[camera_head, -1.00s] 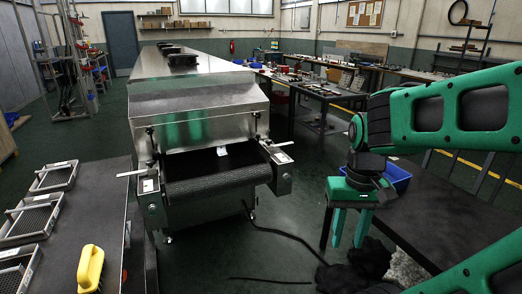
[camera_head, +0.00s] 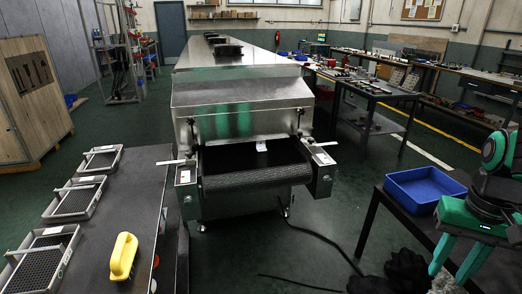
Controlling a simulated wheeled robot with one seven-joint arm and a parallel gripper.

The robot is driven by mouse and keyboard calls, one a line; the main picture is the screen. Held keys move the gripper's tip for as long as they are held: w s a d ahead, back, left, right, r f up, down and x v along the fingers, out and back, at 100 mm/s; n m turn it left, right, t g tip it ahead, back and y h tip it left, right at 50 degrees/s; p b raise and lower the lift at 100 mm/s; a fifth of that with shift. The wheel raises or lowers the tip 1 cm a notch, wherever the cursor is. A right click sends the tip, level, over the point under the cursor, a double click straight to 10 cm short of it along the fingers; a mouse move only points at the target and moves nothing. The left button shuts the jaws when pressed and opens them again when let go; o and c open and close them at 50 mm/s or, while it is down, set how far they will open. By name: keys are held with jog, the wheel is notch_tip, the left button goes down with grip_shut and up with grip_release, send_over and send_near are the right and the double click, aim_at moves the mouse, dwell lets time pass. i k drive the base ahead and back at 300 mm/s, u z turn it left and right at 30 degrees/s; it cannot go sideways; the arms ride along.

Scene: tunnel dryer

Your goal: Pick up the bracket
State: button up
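A small pale piece (camera_head: 261,146) sits at the dryer's mouth, at the far end of the dark conveyor belt (camera_head: 255,180). It may be the bracket, but it is too small to tell. My gripper (camera_head: 447,277) is at the lower right edge of the picture, pointing down beside the right-hand table. Its two green fingers are apart with nothing visible between them. It is well to the right of the belt and touches no part of it.
A dark bench on the left holds wire-mesh trays (camera_head: 75,200) and a yellow-handled object (camera_head: 123,257). A blue bin (camera_head: 424,188) stands on the right table. A wooden crate (camera_head: 32,100) is at far left. A cable (camera_head: 318,250) lies on the floor.

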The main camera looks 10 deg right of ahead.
aim_at(260, 145)
jog(key=z, duration=0.05)
jog(key=i, duration=1.25)
jog(key=u, duration=0.3)
